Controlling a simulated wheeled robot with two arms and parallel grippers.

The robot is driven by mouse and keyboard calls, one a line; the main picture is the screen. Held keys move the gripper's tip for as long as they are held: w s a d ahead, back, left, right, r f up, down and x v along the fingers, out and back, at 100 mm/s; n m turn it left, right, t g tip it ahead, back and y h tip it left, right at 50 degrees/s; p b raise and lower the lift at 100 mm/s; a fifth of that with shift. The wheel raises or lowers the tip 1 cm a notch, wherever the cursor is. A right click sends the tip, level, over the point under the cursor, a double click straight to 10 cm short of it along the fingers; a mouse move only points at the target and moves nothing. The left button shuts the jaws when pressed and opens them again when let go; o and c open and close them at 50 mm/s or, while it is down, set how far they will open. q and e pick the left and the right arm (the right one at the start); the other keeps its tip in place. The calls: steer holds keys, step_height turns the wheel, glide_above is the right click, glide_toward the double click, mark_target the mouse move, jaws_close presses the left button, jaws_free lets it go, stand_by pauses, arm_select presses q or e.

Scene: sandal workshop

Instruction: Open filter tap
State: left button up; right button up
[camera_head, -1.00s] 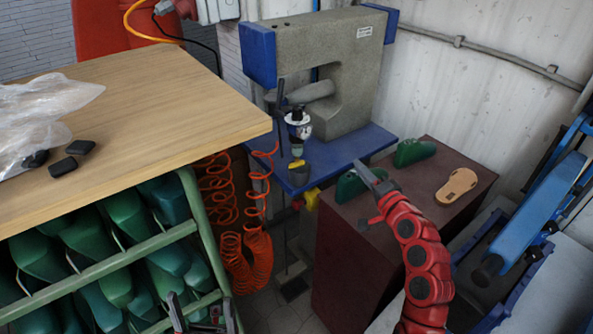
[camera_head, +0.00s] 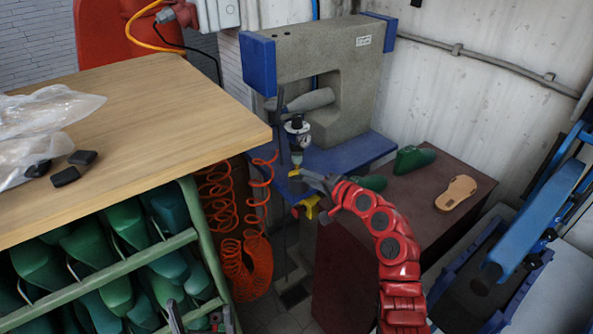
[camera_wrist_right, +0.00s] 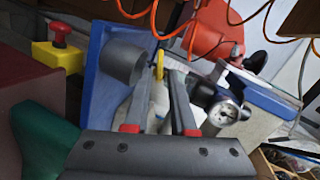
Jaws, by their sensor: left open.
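The filter unit (camera_head: 297,132) with its round gauge (camera_wrist_right: 222,116) hangs in front of the grey press. A small yellow tap (camera_head: 296,167) is at its lower end; it also shows in the right wrist view (camera_wrist_right: 159,64). My right gripper (camera_head: 308,178) reaches in from the right, close to the tap. In the right wrist view its fingers (camera_wrist_right: 160,82) are apart, with the yellow tap just past or between the tips; contact cannot be told.
The grey press (camera_head: 340,60) stands on a blue table (camera_head: 352,152). A yellow box with a red button (camera_wrist_right: 60,50) sits near my right gripper. Orange coiled hoses (camera_head: 245,270) hang left of it. The wooden table (camera_head: 170,110) and brown cabinet (camera_head: 350,270) flank the space.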

mark_target(296, 171)
steer(key=shift+x, duration=2.8)
jaws_close()
